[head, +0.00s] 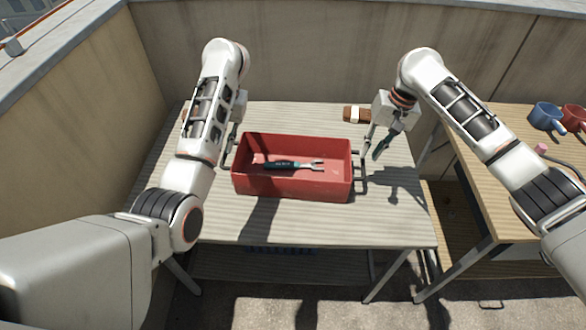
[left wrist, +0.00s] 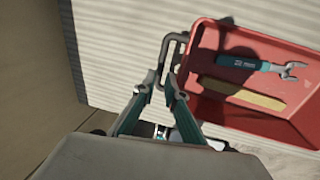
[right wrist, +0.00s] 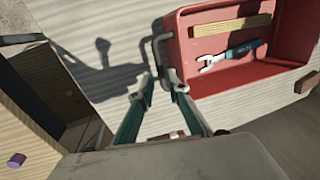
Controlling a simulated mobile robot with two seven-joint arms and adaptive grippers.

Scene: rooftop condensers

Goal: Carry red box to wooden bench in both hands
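The red box (head: 290,185) stands upright on a pale slatted table, with a grey loop handle at each end. A teal-handled wrench (head: 288,165) lies inside, and a wooden strip (left wrist: 243,94) shows beside it in the left wrist view. My left gripper (head: 231,143) is open and empty near the left handle (left wrist: 172,55), apparently not around it. My right gripper (head: 374,148) is open and empty near the right handle (right wrist: 158,48), also apparently clear of it. A wooden-topped bench (head: 482,145) stands at the right.
A brown block with a white band (head: 356,114) lies at the pale table's back. A gap separates the two tops. Walls stand behind and left.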

